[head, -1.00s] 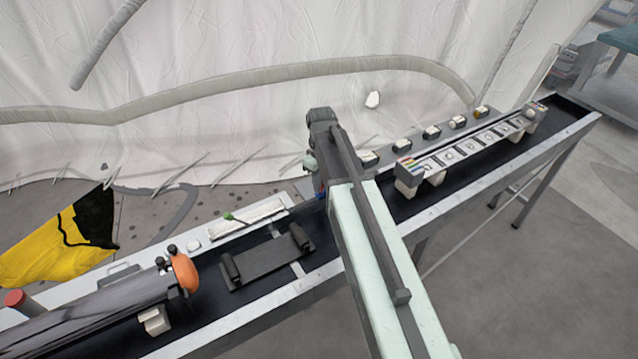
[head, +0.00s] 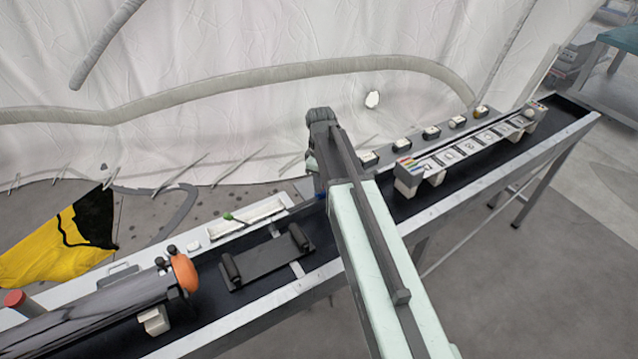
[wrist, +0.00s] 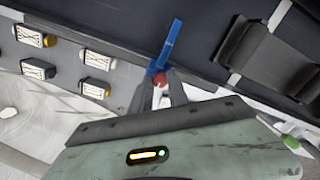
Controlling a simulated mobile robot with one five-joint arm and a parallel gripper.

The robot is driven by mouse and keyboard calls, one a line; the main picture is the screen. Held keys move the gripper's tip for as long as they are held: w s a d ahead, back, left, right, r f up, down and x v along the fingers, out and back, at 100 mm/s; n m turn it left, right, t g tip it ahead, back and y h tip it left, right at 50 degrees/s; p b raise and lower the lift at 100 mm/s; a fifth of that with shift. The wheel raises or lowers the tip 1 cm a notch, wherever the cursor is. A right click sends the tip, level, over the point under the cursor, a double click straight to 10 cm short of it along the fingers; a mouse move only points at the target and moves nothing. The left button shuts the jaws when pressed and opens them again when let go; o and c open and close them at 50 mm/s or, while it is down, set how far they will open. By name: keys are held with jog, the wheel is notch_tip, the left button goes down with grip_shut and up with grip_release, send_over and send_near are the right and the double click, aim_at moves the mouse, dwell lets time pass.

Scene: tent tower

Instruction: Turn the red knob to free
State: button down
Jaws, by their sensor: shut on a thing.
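The red knob (wrist: 160,80) shows in the wrist view as a small rounded red piece between my fingers. My gripper (wrist: 158,88) is shut on it. A slim blue bar (wrist: 167,42) reaches away from just beyond the knob, over the edge of the dark channel. Whether the bar is joined to the knob cannot be told. In the head view my arm hides the knob and the fingertips. Only a scrap of the blue bar (head: 321,196) shows there, beside the wrist.
A dark cradle (head: 268,263) lies left of my arm on the long bench (head: 335,268). A rack of white tiles (head: 470,149) and several small blocks stand to the right. A dark cylinder with an orange end (head: 185,272) lies at the left. White fabric hangs behind.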

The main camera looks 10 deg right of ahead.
jog(key=c, duration=1.3)
grip_release()
notch_tip(320, 180, up, 8)
jog(key=p, duration=0.8)
jog(key=shift+f, duration=0.1)
